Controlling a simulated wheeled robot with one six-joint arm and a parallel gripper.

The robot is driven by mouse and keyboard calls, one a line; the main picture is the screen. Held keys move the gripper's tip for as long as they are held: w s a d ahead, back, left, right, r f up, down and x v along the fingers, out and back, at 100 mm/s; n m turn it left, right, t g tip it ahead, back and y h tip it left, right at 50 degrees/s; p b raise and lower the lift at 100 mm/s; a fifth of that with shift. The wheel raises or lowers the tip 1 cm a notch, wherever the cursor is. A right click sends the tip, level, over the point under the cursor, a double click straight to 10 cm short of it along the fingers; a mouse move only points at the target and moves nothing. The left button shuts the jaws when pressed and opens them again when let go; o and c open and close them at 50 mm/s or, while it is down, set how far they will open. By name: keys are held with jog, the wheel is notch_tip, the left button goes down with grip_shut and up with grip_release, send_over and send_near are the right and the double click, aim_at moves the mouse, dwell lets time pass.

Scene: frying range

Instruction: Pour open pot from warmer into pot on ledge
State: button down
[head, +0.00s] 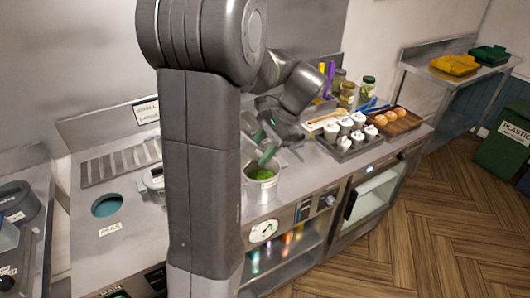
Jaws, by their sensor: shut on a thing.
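A grey metal pot (262,189) with bright green contents and a pale label is right of my arm, over the front of the steel counter. My gripper (266,153) points down at its rim, green finger pads low, and is shut on this pot. The pot looks upright; whether it touches the counter is unclear. A second metal pot (153,180) is left of my arm, partly hidden behind it. The warmer top (84,235) has an empty round teal opening (107,205) with a small label beside it.
A tray of several white-topped cups (350,128), a brown tray with round orange-brown items (398,122) and jars (347,93) stand on the counter to the right. A dark pot (18,200) sits far left. Open wooden floor lies at right.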

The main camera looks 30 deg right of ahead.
jog(key=shift+a+r+h, duration=0.35)
jog(key=shift+h, duration=0.25)
jog(key=shift+a+h+b, duration=0.15)
jog(key=shift+h+b, duration=0.15)
jog(key=shift+b, duration=0.15)
jog(key=h+b, duration=0.3)
jog(key=a+r+h+b, duration=0.1)
jog(key=h+b, duration=0.1)
jog(key=b, duration=0.2)
jog(key=r+h+b, duration=0.1)
jog(key=h+b, duration=0.2)
jog(key=b, duration=0.1)
jog(key=shift+a+n+t+h, duration=0.15)
jog(key=shift+n+t+h, duration=0.15)
jog(key=shift+n+t, duration=0.1)
jog(key=shift+s, duration=0.15)
